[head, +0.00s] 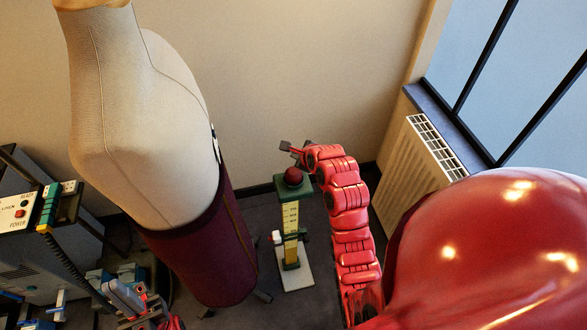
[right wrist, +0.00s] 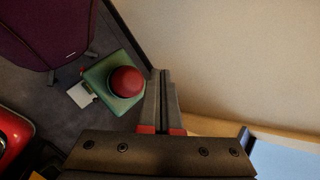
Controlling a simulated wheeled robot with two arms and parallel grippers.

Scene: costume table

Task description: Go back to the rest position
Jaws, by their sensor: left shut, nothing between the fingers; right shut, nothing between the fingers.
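My right arm (head: 350,215), red and segmented, rises in the middle of the head view. Its gripper (head: 286,147) is near the red ball-shaped top (head: 293,176) of a green stand (head: 291,215). In the right wrist view the two dark fingers (right wrist: 161,76) are together with nothing between them. My left gripper (head: 112,287) is low at the left of the head view, shut and empty, partly lost among grey and blue things.
A cream dress form (head: 150,130) with a maroon lower part (head: 213,260) stands at left, between the grippers in the picture. A grey machine (head: 50,250) with a red button is at far left. A radiator (head: 420,165) and window (head: 520,70) are at right.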

